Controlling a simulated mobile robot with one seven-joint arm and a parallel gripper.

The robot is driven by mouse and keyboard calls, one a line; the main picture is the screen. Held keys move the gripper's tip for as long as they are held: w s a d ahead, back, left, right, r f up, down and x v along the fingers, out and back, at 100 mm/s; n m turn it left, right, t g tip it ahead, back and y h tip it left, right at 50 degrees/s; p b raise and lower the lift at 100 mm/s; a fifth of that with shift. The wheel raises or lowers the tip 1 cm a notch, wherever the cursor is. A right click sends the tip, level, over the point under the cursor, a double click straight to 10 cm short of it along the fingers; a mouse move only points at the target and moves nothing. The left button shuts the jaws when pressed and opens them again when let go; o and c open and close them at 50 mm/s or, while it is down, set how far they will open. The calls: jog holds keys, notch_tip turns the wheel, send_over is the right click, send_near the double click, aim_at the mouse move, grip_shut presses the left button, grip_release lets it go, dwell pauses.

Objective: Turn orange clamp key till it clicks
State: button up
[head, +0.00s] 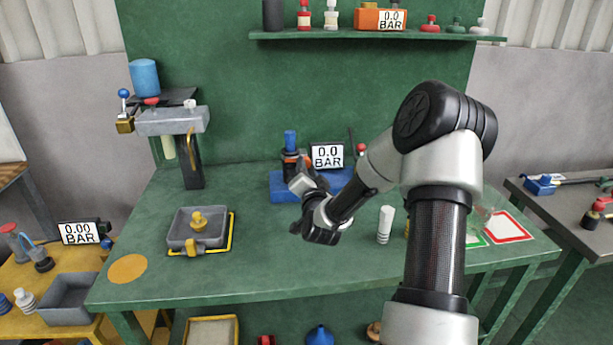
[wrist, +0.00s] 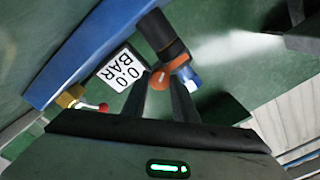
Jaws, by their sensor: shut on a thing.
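The orange clamp key (wrist: 160,79) sits between my gripper's two dark fingers (wrist: 161,86) in the wrist view. My gripper is shut on it. In the head view my gripper (head: 303,180) reaches in from the right, in front of the fixture, and hides most of the key. The fixture has a blue base (head: 283,188) and a dark upright cylinder with a blue top (head: 290,141). In the wrist view the dark cylinder (wrist: 160,35) and the blue part (wrist: 187,77) lie on either side of the key. The key's exact angle is hard to tell.
A display reading 0.0 BAR (head: 327,156) stands beside the cylinder, with a red-knobbed lever (head: 361,149) to its right. A white cylinder (head: 385,224) stands under my arm. A grey tray (head: 180,230) and a press (head: 172,122) are at left. The front middle of the green bench (head: 270,260) is clear.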

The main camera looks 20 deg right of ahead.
jog(key=shift+m+b, duration=0.55)
jog(key=shift+m, duration=0.55)
jog(key=o, duration=1.1)
jog(key=shift+c, duration=0.2)
jog(key=shift+s, duration=0.15)
jog(key=p+v, duration=0.9)
jog(key=v, duration=0.8)
jog(key=shift+p, duration=0.3)
